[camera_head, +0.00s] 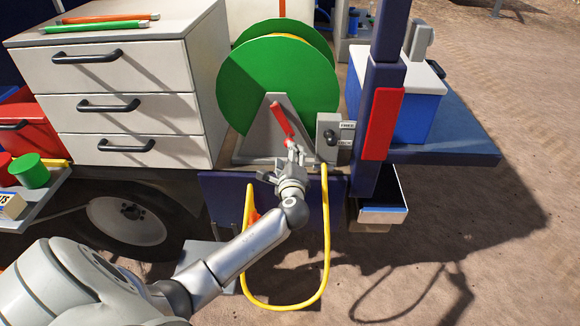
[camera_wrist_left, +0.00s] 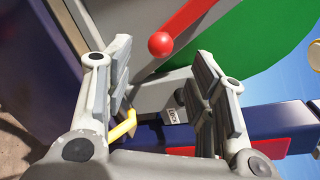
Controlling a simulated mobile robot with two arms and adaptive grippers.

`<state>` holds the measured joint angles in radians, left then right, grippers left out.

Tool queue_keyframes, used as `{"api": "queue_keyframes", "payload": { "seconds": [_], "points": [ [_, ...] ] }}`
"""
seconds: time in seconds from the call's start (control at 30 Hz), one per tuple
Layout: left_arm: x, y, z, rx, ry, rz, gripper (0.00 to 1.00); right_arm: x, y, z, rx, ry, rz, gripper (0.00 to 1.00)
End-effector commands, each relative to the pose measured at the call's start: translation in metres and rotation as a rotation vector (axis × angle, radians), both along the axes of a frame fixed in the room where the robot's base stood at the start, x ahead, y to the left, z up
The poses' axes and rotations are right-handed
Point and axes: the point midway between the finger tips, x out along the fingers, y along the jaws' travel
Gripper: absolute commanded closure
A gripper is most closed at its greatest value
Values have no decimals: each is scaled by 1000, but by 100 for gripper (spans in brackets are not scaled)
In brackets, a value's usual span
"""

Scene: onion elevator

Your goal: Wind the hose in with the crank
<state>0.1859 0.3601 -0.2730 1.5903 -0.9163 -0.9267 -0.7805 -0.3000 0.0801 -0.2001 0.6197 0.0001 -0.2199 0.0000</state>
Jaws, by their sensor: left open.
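The green hose reel (camera_head: 262,85) stands on a grey bracket (camera_head: 260,150) on the vehicle's deck. Its red crank (camera_head: 281,119) slants down to the right and ends in a round red knob, which shows clearly in the left wrist view (camera_wrist_left: 161,44). My left gripper (camera_head: 290,158) is open at the crank's lower end. In the left wrist view its open fingers (camera_wrist_left: 164,58) stand on either side of the knob, near the tips; contact is not visible. The yellow hose (camera_head: 326,240) hangs from the deck in a long loop. My right gripper is not in view.
A grey box with a dark lever and labels (camera_head: 333,137) sits just right of the crank. A blue post (camera_head: 381,75) with a red panel (camera_head: 382,123) stands further right. A drawer cabinet (camera_head: 120,95) stands left of the reel.

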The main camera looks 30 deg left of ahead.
Motion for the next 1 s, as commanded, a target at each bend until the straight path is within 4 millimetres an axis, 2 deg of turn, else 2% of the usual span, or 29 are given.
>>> {"api": "queue_keyframes", "payload": {
  "seconds": [0.1,0.3,0.77,0.87,1.0],
  "points": [
    [-17,-12,2,-1,1,-1,49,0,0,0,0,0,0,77],
    [-34,-24,6,1,1,0,49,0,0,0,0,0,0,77],
    [-36,-27,4,-17,-12,3,49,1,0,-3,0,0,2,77],
    [-33,-26,-2,-97,-78,21,49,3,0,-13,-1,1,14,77],
    [-27,-26,-14,-334,-280,75,49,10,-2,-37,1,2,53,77]
  ]
}}
